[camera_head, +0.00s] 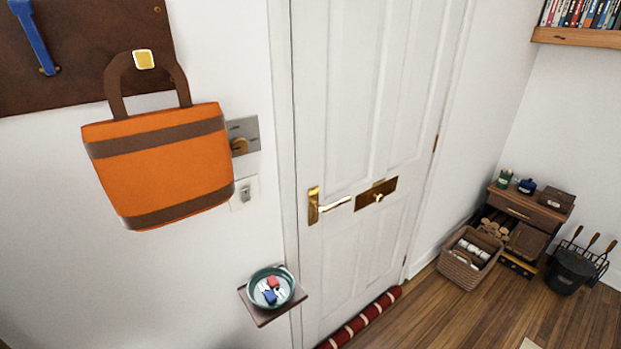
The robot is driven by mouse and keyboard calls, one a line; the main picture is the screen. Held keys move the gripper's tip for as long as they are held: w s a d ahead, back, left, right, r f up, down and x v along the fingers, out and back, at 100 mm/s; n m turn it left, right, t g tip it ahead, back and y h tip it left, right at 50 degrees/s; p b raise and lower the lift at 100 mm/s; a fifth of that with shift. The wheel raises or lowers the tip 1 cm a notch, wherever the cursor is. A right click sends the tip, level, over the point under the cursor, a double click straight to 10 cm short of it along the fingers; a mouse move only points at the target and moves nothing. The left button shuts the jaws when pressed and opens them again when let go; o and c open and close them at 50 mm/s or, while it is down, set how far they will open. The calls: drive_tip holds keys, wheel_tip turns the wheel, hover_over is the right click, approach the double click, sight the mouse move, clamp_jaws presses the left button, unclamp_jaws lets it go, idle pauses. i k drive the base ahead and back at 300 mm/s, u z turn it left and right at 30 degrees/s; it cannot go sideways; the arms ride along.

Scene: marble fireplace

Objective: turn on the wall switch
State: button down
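A small white wall switch (244,192) with a grey toggle is on the white wall left of the door, just right of the lower edge of an orange bag. The toggle is too small to tell its position. Above it is a grey metal plate (243,134) with a round brass-brown knob, partly hidden by the bag. My gripper is not in view.
The orange bag (160,165) hangs from a brown board (75,60) close beside the switch. Below, a small shelf (262,318) holds a teal bowl (256,294). The white door (360,110) is shut. A basket (462,272) stands at right.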

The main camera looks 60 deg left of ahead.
sight(246, 193)
drive_tip(key=u, duration=0.05)
drive_tip(key=i, duration=0.4)
drive_tip(key=u, duration=3.65)
drive_tip(key=i, duration=0.5)
